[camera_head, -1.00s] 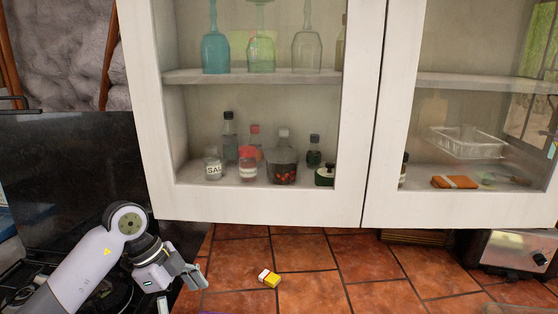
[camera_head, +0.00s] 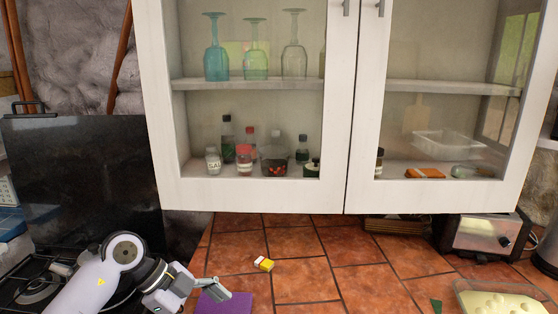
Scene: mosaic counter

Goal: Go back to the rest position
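My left gripper (camera_head: 213,288) is at the lower left of the head view, over the left edge of the tiled counter (camera_head: 330,287), beside a purple item. Its fingers show from the side, and I cannot tell whether they are open or shut. No held object shows in it. My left arm comes in from the lower left corner, in front of the stove. My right gripper is out of view.
A white wall cabinet (camera_head: 336,190) with glass doors hangs above the counter. A small yellow and white item (camera_head: 263,264) and a purple flat item (camera_head: 224,303) lie on the counter. A toaster (camera_head: 482,233) and a tray (camera_head: 505,288) stand at right. The middle tiles are clear.

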